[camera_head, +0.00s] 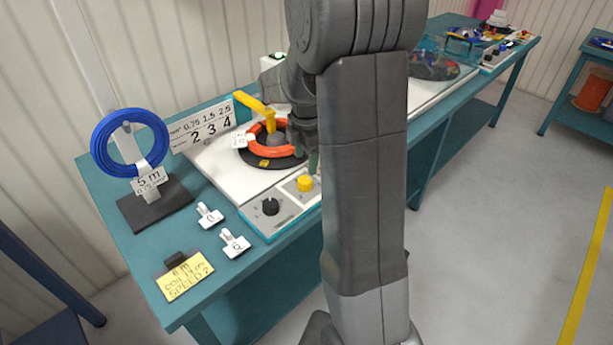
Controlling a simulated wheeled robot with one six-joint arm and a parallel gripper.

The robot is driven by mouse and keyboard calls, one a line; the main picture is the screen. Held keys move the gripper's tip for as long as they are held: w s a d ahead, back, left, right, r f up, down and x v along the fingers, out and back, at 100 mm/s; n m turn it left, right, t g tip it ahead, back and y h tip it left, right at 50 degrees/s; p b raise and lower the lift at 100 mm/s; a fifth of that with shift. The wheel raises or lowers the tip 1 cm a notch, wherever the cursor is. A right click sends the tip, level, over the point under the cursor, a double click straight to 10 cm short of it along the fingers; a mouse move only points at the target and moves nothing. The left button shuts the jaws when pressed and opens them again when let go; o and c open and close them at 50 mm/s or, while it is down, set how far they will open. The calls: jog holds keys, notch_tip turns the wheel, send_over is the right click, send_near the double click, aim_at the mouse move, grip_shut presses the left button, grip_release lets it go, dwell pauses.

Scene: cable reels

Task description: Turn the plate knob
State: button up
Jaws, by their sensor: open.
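A panel (286,212) at the bench's front edge carries a black round knob (270,207) with a light mark and, to its right, a yellow knob or button (304,183). I cannot tell from labels which is the plate knob. My gripper (313,160) is mostly hidden by my own arm; a greenish finger shows just above the yellow knob, apart from the black knob. My gripper is open, with nothing seen in it.
A blue cable coil (104,140) hangs on a stand at left. A number sign (203,127), small white tags (235,243) and a yellow note (184,279) are on the teal bench (151,260). A second station (435,70) stands further right. My arm hides the middle.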

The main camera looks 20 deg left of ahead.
aim_at(305, 179)
notch_tip(305, 179, down, 7)
jog(key=shift+a+f, duration=0.1)
jog(key=shift+f, duration=0.1)
jog(key=c, duration=1)
jog(key=shift+w, duration=0.1)
